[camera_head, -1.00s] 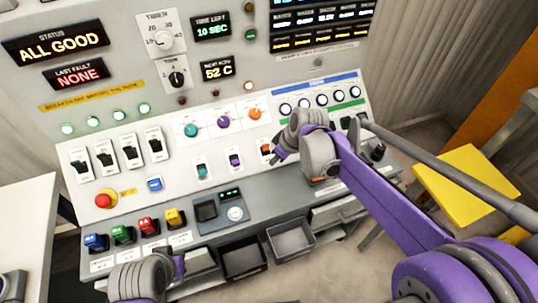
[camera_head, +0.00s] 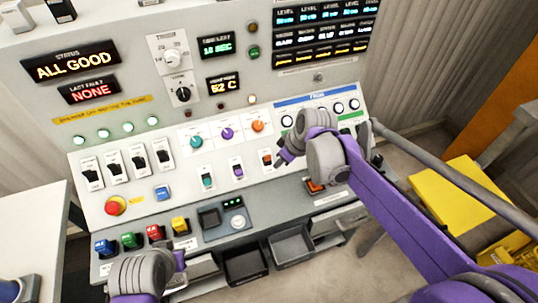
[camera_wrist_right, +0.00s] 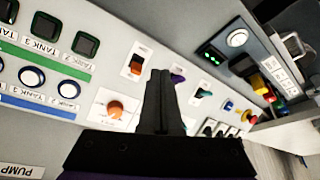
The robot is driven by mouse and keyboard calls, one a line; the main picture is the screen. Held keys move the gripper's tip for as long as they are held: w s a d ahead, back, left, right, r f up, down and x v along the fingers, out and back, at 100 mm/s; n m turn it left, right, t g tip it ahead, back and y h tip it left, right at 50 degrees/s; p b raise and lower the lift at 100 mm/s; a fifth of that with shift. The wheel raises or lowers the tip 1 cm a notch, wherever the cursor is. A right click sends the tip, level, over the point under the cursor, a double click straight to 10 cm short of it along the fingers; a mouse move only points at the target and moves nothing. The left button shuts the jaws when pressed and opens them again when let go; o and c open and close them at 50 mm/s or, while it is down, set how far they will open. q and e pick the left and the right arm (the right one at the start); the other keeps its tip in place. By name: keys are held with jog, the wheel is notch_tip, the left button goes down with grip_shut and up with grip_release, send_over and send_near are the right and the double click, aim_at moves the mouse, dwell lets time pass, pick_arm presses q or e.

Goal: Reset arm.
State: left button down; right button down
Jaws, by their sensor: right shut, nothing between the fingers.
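My right gripper (camera_head: 284,158) is in front of the control panel's sloped face (camera_head: 105,185), near the orange toggle switch (camera_head: 266,159). In the right wrist view its dark fingers (camera_wrist_right: 161,85) are together with nothing between them. They overlap the panel in that view, between an orange knob (camera_wrist_right: 116,108) and the small toggles; I cannot tell the distance to the panel. My left arm's grey and purple wrist shows at the bottom left of the head view. The left gripper (camera_head: 180,260) is only partly visible there, and its fingers cannot be made out.
The status display (camera_head: 76,62) reads ALL GOOD. A red stop button (camera_head: 115,206) and several coloured switches line the panel's left side. Empty grey bins (camera_head: 290,246) hang below. A yellow stool (camera_head: 458,198) stands right; a white table (camera_head: 30,215) stands left.

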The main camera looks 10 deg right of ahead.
jog(key=s+d+f+m+t+h, duration=0.1)
jog(key=s+d+m, duration=0.2)
jog(key=s, duration=0.7)
jog(key=s+d+f+m+t+h, duration=0.1)
jog(key=s+d+m, duration=0.3)
jog(key=s, duration=0.6)
jog(key=shift+s+f+m+h, duration=0.2)
jog(key=shift+f+m+h, duration=0.15)
jog(key=shift+m+h, duration=0.2)
